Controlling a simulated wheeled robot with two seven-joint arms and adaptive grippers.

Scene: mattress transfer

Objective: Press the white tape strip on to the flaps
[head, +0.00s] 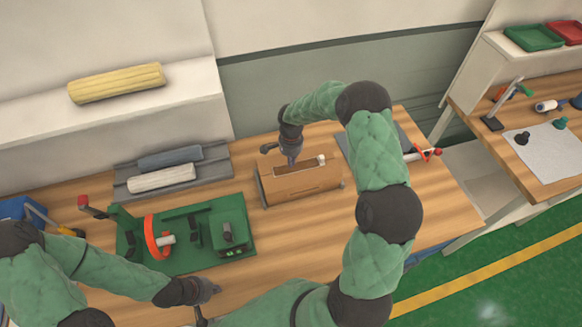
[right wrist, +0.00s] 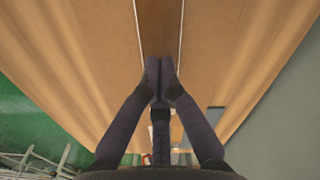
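A brown cardboard box (head: 300,187) stands on the wooden workbench. Its top has a darker brown band along the middle; in the right wrist view this band (right wrist: 160,22) is edged by thin white lines. I cannot tell whether those lines are tape edges or flap edges. A small white piece (head: 321,159) shows at the right end of the top. My right gripper (head: 291,161) points down at the band, and its fingertips (right wrist: 159,66) are together with nothing seen between them. Contact is unclear. My left gripper (head: 211,289) is low near the bench front, its finger opening unclear.
A green fixture board (head: 190,262) with an orange ring (head: 152,238) lies left of the box. A grey tray (head: 220,172) with rolls is behind it. A yellow roll (head: 116,83) lies on the back ledge. Bare bench lies in front of the box.

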